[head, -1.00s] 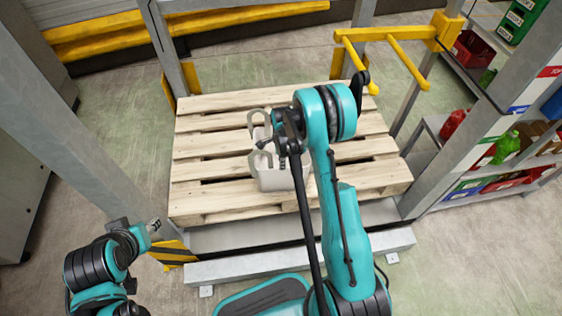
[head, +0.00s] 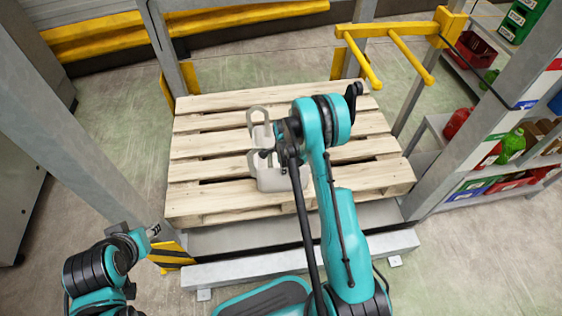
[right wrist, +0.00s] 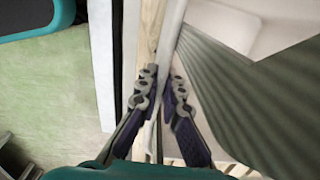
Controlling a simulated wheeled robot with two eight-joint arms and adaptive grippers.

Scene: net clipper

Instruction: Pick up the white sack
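The white sack (head: 270,180) is a pale bag with two looped handles. It stands on the wooden pallet (head: 205,170) in the head view. My right gripper (head: 268,152) is at the top of its near handle, and the arm covers the sack's right side. In the right wrist view, the fingers of my right gripper (right wrist: 162,85) are close together with a thin pale strip of the sack between them. The sack's pale side (right wrist: 235,25) fills the upper right there. My left gripper (head: 154,230) is at lower left, away from the sack; its finger gap is too small to tell.
Grey posts (head: 75,130) stand on both sides of the pallet. A yellow bracket (head: 395,32) juts out at upper right. Shelves with coloured bins (head: 500,185) are on the right. Bare pallet boards lie left of and behind the sack.

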